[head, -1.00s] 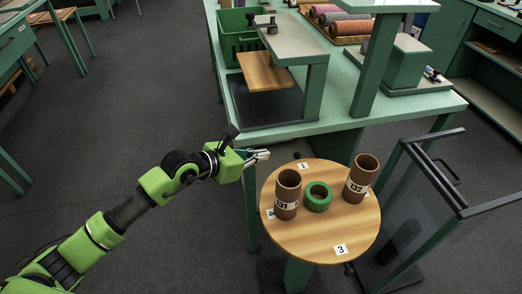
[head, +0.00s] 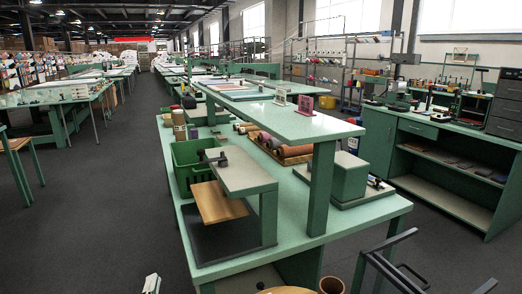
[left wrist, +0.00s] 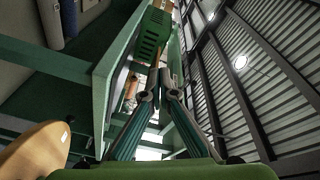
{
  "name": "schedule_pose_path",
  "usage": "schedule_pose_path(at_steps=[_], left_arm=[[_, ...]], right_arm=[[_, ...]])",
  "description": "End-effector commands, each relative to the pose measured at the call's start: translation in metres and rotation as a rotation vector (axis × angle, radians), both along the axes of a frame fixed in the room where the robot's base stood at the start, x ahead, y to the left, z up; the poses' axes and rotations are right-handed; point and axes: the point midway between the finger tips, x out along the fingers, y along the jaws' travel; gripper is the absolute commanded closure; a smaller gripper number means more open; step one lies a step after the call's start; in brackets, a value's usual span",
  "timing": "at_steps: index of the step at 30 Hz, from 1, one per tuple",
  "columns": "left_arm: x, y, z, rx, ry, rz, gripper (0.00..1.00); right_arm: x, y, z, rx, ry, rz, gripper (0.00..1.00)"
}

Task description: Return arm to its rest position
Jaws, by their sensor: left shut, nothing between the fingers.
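My left gripper (head: 152,284) shows only by its pale fingertips at the bottom edge of the head view, left of the work table. In the left wrist view its fingers (left wrist: 163,88) point up the picture, shut and empty. The rest of the left arm is out of the head view. The right gripper is in neither view. A round wooden stand (head: 286,291) just shows at the bottom of the head view, right of the gripper and apart from it. Its edge also shows at lower left in the left wrist view (left wrist: 35,150).
A brown tube (head: 332,286) shows at the bottom edge. The green work table (head: 300,200) carries a green crate (head: 190,165), a wooden board (head: 217,202) and several yarn rolls (head: 275,146). A dark metal frame (head: 385,260) stands at lower right. Open floor (head: 110,200) lies left of the table.

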Motion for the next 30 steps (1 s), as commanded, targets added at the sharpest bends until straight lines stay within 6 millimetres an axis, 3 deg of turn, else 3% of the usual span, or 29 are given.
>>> schedule_pose_path(at_steps=[1,3,6,9,15,20,30], left_arm=[[-0.018,0.015,-0.032,-0.134,0.105,0.069,1.00],[-0.046,0.028,-0.077,-0.304,0.258,0.159,1.00],[-0.091,0.029,-0.131,-0.501,0.464,0.259,1.00],[-0.135,0.019,-0.169,-0.644,0.640,0.326,1.00],[-0.213,-0.012,-0.210,-0.830,0.925,0.402,1.00],[-0.269,-0.040,-0.223,-0.938,1.125,0.438,1.00],[-0.249,-0.041,-0.324,-0.915,1.151,0.453,1.00]], right_arm=[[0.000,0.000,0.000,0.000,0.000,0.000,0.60],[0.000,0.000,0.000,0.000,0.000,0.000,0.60],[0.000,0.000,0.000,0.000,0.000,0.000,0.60],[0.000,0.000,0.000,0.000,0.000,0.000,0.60],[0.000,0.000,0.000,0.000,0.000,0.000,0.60],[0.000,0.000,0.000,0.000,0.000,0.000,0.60],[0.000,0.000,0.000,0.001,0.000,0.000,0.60]])
